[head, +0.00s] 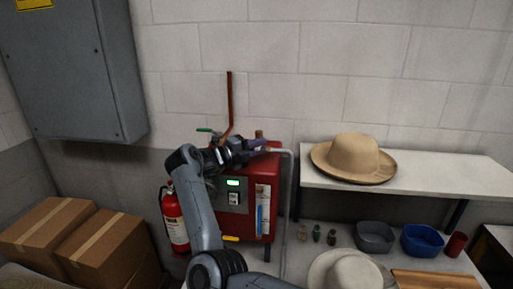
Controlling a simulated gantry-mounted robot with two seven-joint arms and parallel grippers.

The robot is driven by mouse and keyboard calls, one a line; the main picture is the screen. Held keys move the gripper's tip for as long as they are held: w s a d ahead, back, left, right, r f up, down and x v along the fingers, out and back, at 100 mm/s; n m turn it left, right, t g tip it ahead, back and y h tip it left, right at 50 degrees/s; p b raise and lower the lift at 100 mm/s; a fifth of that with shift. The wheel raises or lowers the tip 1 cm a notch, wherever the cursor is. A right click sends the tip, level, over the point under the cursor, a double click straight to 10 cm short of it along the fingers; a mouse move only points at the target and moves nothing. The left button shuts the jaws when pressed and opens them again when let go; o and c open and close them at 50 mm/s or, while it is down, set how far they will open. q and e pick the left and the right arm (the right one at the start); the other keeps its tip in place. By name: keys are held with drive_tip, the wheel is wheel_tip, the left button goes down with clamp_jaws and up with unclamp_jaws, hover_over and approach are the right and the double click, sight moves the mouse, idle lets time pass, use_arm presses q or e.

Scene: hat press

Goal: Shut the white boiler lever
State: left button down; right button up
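The red boiler (265,172) stands against the wall at the middle, with a lit green display on its front. I cannot make out a white lever; the arm and gripper cover much of the boiler's top and left side. I cannot tell whether the gripper's fingers are open or shut, or whether they touch anything. A green-handled valve (204,130) shows left of the gripper.
A red fire extinguisher (174,217) stands left of the boiler. A shelf (450,170) with a tan hat (352,158) is to the right. Below are a pale hat (346,270), a grey bin (374,237) and a blue bin (422,240). Cardboard boxes (105,248) are at lower left.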

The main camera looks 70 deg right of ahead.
drive_tip(key=shift+o, duration=1.4)
drive_tip(key=shift+s, duration=0.1)
drive_tip(key=shift+w+a, duration=0.45)
drive_tip(key=shift+a, duration=0.05)
drive_tip(key=b+v, duration=0.2)
drive_tip(key=v, duration=0.7)
drive_tip(key=shift+a, duration=0.2)
drive_tip(key=shift+w, duration=0.1)
